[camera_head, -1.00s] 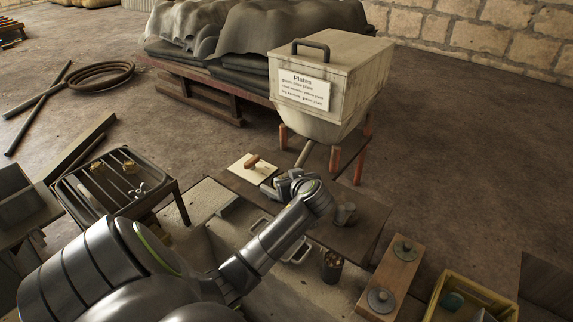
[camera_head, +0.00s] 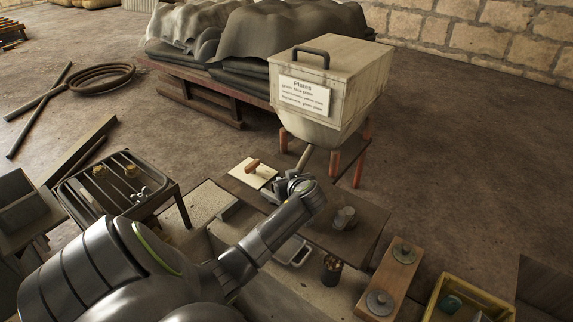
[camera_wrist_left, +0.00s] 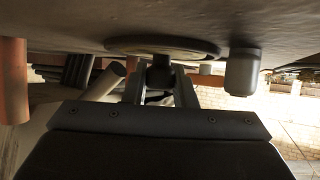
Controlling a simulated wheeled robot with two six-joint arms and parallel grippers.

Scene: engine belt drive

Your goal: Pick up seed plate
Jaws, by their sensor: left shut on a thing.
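In the left wrist view, a round flat disc with a dark central knob, which looks like a seed plate (camera_wrist_left: 125,44), lies against or very close to the dark table surface. My left gripper (camera_wrist_left: 160,82) has its fingers on both sides of the knob and is shut on it. In the head view, my left gripper (camera_head: 287,187) is over the low dark table, and it and the arm hide the held plate. Two other knobbed discs (camera_head: 380,301) (camera_head: 404,252) rest on a wooden board at lower right. My right gripper is not in view.
A hopper (camera_head: 352,85) labelled "Plates" stands on red legs behind the table. A metal cup (camera_head: 345,217) is right of my gripper; a cream board with an orange-brown handle (camera_head: 253,174) is left. A yellow crate (camera_head: 460,282) stands at lower right.

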